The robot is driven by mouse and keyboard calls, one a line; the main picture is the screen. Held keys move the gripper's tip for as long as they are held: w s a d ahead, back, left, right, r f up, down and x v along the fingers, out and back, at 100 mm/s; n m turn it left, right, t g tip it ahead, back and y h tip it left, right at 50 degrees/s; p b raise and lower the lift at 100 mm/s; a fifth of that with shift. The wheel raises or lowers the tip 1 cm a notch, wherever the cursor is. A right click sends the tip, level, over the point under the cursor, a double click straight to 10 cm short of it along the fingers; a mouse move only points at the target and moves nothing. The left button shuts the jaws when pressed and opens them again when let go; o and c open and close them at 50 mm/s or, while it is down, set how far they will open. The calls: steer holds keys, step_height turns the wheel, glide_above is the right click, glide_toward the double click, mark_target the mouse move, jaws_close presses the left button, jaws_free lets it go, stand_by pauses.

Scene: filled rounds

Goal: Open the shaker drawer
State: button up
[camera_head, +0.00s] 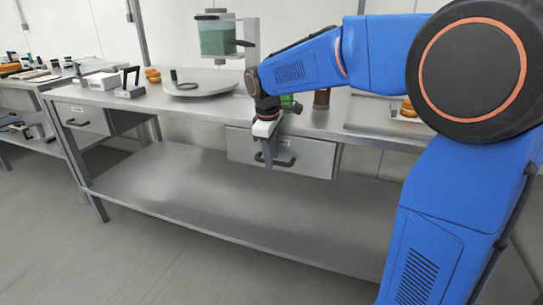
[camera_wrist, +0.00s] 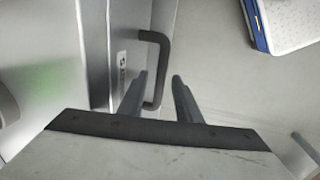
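A grey drawer (camera_head: 310,157) with a black bar handle (camera_head: 288,162) hangs under the middle of the metal worktable. In the wrist view its front face (camera_wrist: 126,35) carries a small label (camera_wrist: 121,66), too small to read. The same handle (camera_wrist: 164,65) stands out from that face. My gripper (camera_head: 268,163) points down at this handle. In the wrist view my gripper (camera_wrist: 160,82) has its two fingers apart, with the handle's bar showing between them. I cannot tell whether either finger touches it. Which drawer is the shaker drawer is not readable.
Another drawer (camera_head: 82,118) with a black handle is at the table's left. A steel lower shelf (camera_head: 200,195) lies below, largely bare. The tabletop holds a round plate (camera_head: 205,88), a green-filled container (camera_head: 214,38) and small tools. A blue-edged white object (camera_wrist: 290,22) shows in the wrist view.

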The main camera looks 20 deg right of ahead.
jaws_close()
steer(key=shift+s+a, duration=0.1)
steer(key=s+a, duration=0.7)
steer(key=s, duration=0.2)
steer(key=s+a, duration=0.6)
steer(key=s, duration=0.4)
steer(key=shift+a, duration=0.35)
jaws_free()
step_height(320, 180, up, 17)
steer(key=s+a, duration=0.2)
steer(key=shift+s, duration=0.2)
